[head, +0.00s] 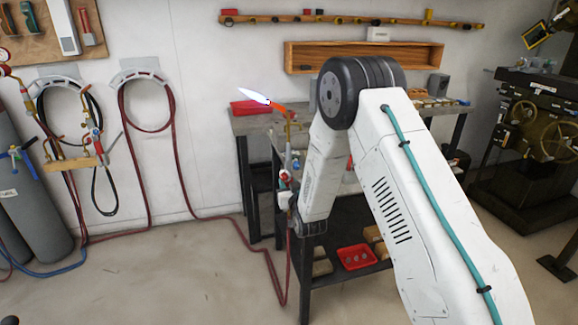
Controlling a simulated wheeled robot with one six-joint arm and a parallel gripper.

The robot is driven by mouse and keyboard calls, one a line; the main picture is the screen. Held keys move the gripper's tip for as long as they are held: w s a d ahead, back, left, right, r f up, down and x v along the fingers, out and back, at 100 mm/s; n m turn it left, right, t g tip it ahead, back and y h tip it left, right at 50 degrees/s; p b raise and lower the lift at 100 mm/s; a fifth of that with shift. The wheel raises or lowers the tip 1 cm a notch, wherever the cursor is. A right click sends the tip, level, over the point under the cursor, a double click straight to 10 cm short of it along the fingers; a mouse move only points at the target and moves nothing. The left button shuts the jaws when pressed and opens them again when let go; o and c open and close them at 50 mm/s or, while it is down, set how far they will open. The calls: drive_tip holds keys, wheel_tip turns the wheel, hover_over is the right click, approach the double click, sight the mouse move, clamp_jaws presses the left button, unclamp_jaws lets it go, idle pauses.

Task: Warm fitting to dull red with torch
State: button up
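A torch (294,163) stands roughly upright at the end of my arm, left of the wrist. It has red and blue valve knobs, a brass neck and an orange-red bent tip (277,107) pointing left. A white-blue flame (253,96) burns from the tip into open air. My gripper (291,202) appears shut around the torch's lower body; its fingers are small and partly hidden. I cannot pick out the fitting; my arm hides part of the bench.
A workbench (262,122) with a red tray (251,107) stands behind the torch. A red hose (270,262) hangs from the torch and runs to the wall. Gas cylinders (30,195) stand at left, a machine (535,115) at right.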

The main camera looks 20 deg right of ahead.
sight(289, 163)
drive_tip(key=shift+r, duration=4.3)
drive_tip(key=s, duration=0.8)
